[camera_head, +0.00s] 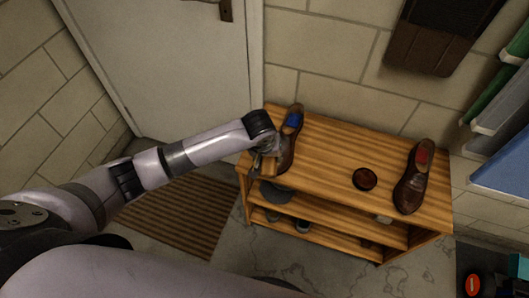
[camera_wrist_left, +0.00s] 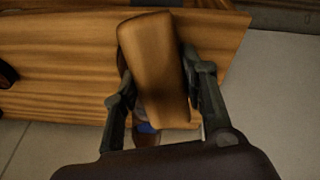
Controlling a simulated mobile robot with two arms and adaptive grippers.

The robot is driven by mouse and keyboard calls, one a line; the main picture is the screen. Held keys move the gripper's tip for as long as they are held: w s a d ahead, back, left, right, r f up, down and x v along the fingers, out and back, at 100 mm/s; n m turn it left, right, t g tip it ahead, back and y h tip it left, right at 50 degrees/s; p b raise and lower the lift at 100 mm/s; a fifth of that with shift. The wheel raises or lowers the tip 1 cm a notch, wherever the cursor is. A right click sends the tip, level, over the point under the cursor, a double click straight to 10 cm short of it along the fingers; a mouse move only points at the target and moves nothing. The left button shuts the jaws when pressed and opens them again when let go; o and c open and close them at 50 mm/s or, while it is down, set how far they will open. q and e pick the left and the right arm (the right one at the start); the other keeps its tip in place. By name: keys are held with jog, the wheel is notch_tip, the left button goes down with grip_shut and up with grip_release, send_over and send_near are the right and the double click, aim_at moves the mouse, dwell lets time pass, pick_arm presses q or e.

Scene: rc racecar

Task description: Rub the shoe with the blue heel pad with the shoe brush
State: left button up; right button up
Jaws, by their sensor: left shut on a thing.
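The shoe with the blue heel pad (camera_head: 292,121) is brown and stands at the left end of the wooden shoe rack's top (camera_head: 335,150). My left gripper (camera_head: 262,162) is at the near left of this shoe, over the rack's left end. It is shut on the shoe brush, whose plain wooden back (camera_wrist_left: 155,62) fills the middle of the left wrist view between the two fingers. The brush's bristles are hidden. In that view part of the shoe with its blue pad (camera_wrist_left: 146,128) shows just below the brush. Whether brush and shoe touch, I cannot tell. My right gripper is not in view.
A brown shoe with a red heel pad (camera_head: 412,178) stands at the rack's right end. A dark round tin (camera_head: 364,179) sits left of it. More footwear lies on the lower shelves. A striped mat (camera_head: 180,215) lies left of the rack. The rack top's middle is clear.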

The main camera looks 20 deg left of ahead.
pick_arm(q)
jog(key=shift+s+d+r+p, duration=0.15)
jog(key=shift+d+p, duration=0.25)
jog(key=shift+d, duration=0.55)
jog(key=shift+d+p, duration=0.4)
jog(key=shift+d, duration=0.2)
jog(key=shift+s+d+p, duration=0.1)
jog(key=shift+d+p, duration=0.2)
jog(key=shift+d, duration=0.55)
jog(key=shift+f+p, duration=0.25)
jog(key=shift+p, duration=0.1)
jog(key=shift+a+p, duration=0.9)
jog(key=shift+a, duration=0.55)
jog(key=shift+a+f, duration=0.25)
jog(key=shift+a, duration=0.15)
jog(key=shift+c, duration=0.3)
jog(key=shift+w+a+r+p, duration=0.1)
jog(key=shift+a+p, duration=0.35)
jog(key=shift+a, duration=0.2)
jog(key=shift+w+a+r+p, duration=0.1)
jog(key=shift+a+p, duration=0.35)
jog(key=shift+a, duration=0.15)
jog(key=shift+a+f, duration=0.15)
jog(key=shift+a, duration=0.25)
